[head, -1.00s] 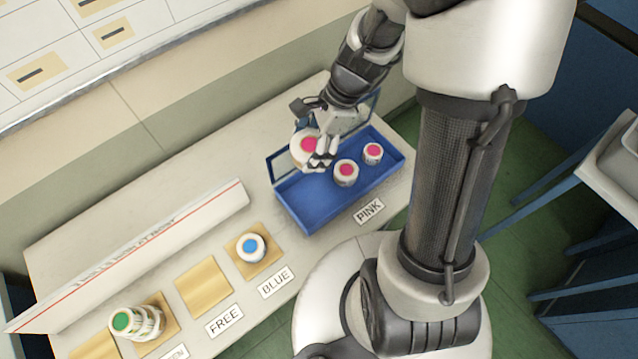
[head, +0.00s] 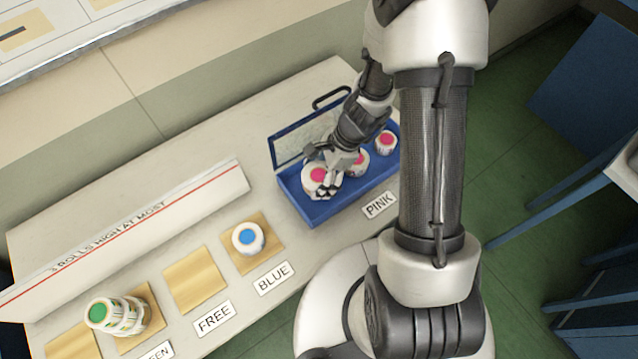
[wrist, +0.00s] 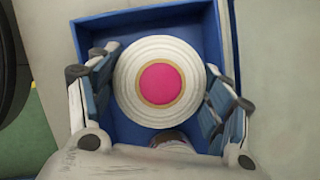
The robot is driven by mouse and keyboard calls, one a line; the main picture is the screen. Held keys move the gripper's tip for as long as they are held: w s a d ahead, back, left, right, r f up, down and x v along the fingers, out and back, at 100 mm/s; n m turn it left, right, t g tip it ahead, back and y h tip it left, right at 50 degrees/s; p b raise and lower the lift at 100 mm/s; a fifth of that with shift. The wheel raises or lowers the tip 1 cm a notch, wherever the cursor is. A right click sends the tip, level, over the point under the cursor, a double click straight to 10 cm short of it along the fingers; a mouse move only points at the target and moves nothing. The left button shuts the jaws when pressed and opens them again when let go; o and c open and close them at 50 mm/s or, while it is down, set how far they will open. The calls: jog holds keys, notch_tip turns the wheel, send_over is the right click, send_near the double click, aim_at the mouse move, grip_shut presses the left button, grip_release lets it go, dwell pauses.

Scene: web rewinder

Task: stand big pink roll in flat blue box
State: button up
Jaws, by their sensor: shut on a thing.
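The big pink roll (head: 318,176) is white with a pink core and shows upright. My gripper (head: 326,188) is shut on it, with one finger on each side. In the wrist view the roll (wrist: 160,83) shows end-on between the fingers, within the outline of the box walls. The flat blue box (head: 342,207) has the roll at its left end. I cannot tell whether the roll touches the box floor. A medium pink roll (head: 359,163), partly hidden by my gripper, and a small pink roll (head: 386,141) stand further right in the box.
A raised clear panel (head: 300,140) stands along the box's back. A PINK label (head: 379,205) lies in front. To the left are a blue-cored roll (head: 248,238) on a wooden pad, an empty FREE pad (head: 195,281), green-cored rolls (head: 115,314) and a long white sign (head: 130,238).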

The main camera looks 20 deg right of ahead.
aim_at(319, 183)
jog(key=shift+f+b, duration=0.75)
jog(key=shift+f, duration=1.05)
jog(key=shift+f, duration=0.15)
jog(key=o, duration=1.2)
